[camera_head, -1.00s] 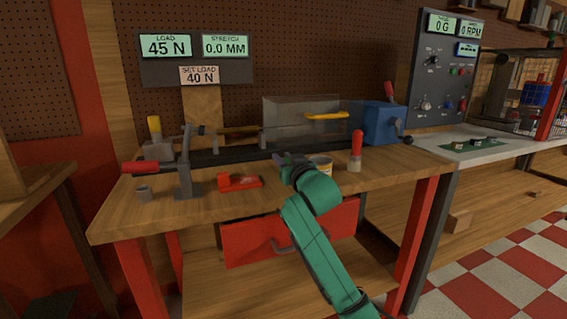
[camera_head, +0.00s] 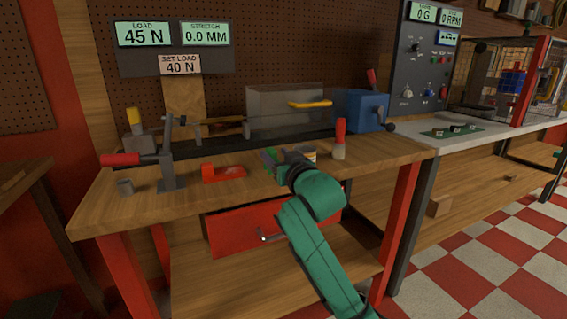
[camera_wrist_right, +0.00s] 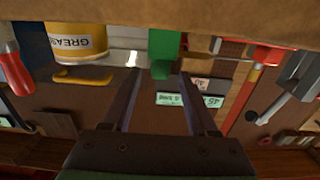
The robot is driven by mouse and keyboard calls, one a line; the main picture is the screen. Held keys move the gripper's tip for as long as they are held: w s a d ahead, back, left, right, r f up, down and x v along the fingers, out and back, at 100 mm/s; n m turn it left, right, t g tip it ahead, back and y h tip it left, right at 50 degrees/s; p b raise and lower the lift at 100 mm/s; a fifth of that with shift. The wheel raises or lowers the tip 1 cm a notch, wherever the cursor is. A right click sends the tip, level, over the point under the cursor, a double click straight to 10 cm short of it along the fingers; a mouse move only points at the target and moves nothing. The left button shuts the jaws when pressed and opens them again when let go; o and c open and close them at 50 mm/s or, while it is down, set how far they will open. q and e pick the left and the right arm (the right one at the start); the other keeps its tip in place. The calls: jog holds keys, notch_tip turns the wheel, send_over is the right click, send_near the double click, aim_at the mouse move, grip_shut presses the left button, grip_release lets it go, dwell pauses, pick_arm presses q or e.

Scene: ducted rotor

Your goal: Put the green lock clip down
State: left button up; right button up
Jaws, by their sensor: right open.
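The green lock clip (camera_head: 269,158) is by the bench top, just left of my right gripper (camera_head: 284,155) in the head view. In the right wrist view, which is upside down, the clip (camera_wrist_right: 163,50) appears against the wooden bench top, ahead of and between the two fingers. My right gripper (camera_wrist_right: 157,78) is open, with a gap visible between its fingers and the clip apart from them. The wrist partly hides this area in the head view. My left gripper is not in view.
The bench top (camera_head: 120,208) also holds a red part (camera_head: 222,173), a red-handled tool (camera_head: 340,140), a clamp with a red handle (camera_head: 122,160) and a small grey cup (camera_head: 125,187). A grease tin (camera_wrist_right: 78,42) stands near the gripper.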

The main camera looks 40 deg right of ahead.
jog(key=v, duration=0.5)
jog(key=shift+s+a, duration=0.2)
jog(key=shift+s, duration=0.15)
